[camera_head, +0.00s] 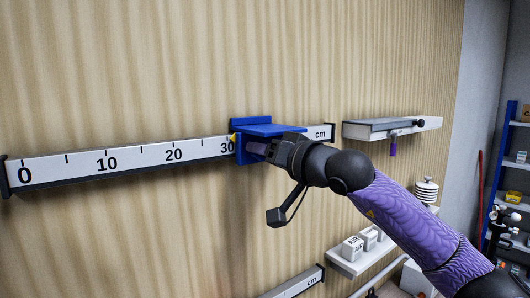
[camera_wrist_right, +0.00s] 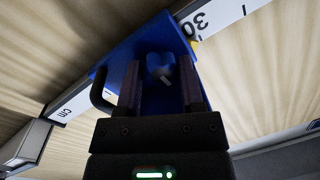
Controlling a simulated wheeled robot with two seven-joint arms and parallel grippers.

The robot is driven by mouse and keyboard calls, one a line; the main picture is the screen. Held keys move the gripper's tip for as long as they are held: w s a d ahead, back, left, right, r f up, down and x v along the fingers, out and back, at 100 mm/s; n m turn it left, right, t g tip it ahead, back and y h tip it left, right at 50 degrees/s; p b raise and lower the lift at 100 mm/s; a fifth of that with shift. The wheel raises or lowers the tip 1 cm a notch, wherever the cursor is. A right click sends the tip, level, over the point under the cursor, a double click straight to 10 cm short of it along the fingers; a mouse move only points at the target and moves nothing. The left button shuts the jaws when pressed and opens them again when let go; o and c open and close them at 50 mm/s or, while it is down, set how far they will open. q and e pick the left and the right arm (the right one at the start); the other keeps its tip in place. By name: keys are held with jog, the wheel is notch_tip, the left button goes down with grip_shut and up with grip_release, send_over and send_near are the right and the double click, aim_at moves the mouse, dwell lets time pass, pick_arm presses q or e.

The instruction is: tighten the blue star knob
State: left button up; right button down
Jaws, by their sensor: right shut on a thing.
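A blue carriage (camera_head: 266,130) sits on the white ruler rail (camera_head: 125,158) just past the 30 mark. Its yellow pointer (camera_head: 234,138) shows at its left edge. In the wrist view the blue star knob (camera_wrist_right: 160,66) is on the face of the carriage (camera_wrist_right: 118,62), with a light mark on it. My right gripper (camera_wrist_right: 160,80) has one dark finger on each side of the knob and is shut on it. In the head view my right gripper (camera_head: 258,149) hides the knob. My left gripper is not in view.
A wall shelf (camera_head: 408,128) with a grey device is to the right of the rail. A lower shelf (camera_head: 352,262) holds white blocks. Another ruler rail (camera_head: 300,284) is at the bottom. A blue rack (camera_head: 500,160) stands at far right. The wall left of the carriage is clear.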

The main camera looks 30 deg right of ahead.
jog(key=shift+a+f+m+t+h+b, duration=0.15)
jog(key=shift+m+h+b, duration=0.3)
jog(key=shift+m+b, duration=2.6)
jog(key=shift+d+r+m+t+h+b, duration=0.1)
jog(key=shift+m+t+h+b, duration=0.25)
jog(key=shift+m, duration=5.15)
jog(key=shift+a+f+m+t+h+b, duration=0.1)
jog(key=shift+m+h+b, duration=0.4)
jog(key=shift+m+b, duration=2.6)
jog(key=m+p, duration=0.2)
jog(key=shift+m, duration=0.35)
jog(key=shift+c, duration=1.2)
grip_release()
